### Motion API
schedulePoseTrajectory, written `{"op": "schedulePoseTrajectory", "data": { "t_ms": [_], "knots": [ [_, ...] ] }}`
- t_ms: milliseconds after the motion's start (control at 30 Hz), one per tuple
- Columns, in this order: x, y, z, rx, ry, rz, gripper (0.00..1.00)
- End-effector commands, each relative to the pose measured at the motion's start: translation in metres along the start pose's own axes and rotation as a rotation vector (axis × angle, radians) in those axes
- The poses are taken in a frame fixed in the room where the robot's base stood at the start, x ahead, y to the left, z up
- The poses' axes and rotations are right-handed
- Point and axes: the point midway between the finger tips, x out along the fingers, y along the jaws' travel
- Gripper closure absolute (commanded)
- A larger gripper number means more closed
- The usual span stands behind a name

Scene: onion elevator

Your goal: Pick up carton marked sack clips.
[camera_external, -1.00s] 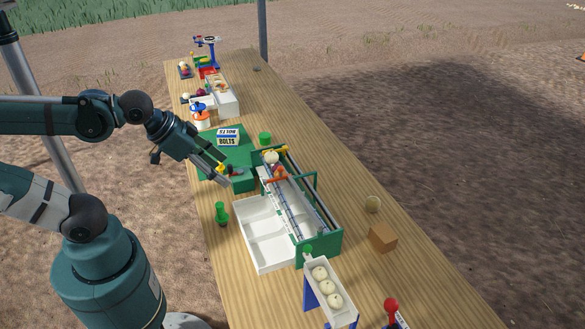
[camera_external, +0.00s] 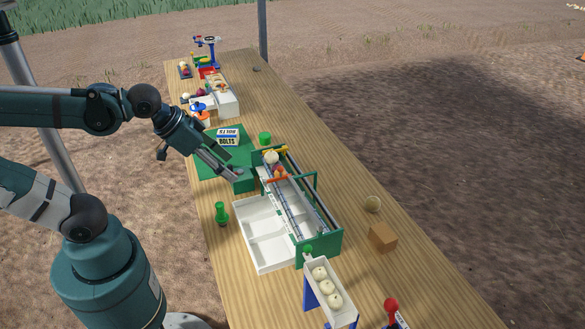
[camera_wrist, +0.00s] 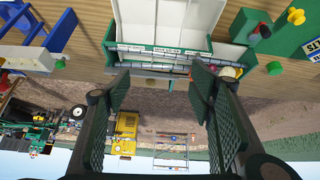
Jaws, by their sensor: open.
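I cannot read "sack clips" on any carton in either view. A white and blue carton (camera_external: 228,137) stands on the green platform behind my gripper, and its label reads BOLTS. A part of a blue-and-white label shows at the right edge of the wrist view (camera_wrist: 314,50). My gripper (camera_external: 239,178) is over the front right part of the green platform, left of the onion elevator. In the wrist view my gripper (camera_wrist: 160,88) has its two fingers wide apart with nothing between them.
The green-ended elevator (camera_external: 322,246) and white divided tray (camera_external: 262,250) stand to the right and front of my gripper. A green peg (camera_external: 221,213) stands near the left table edge. A plain brown block (camera_external: 383,237) lies at right. The table's right side is mostly clear.

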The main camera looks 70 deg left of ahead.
Motion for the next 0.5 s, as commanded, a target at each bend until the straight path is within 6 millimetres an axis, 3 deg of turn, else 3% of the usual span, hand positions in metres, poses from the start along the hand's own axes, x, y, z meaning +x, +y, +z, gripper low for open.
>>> {"op": "schedulePoseTrajectory", "data": {
  "t_ms": [500],
  "knots": [
    [0.022, 0.025, -0.07, -0.262, -0.092, 0.037, 0.46]
  ]
}}
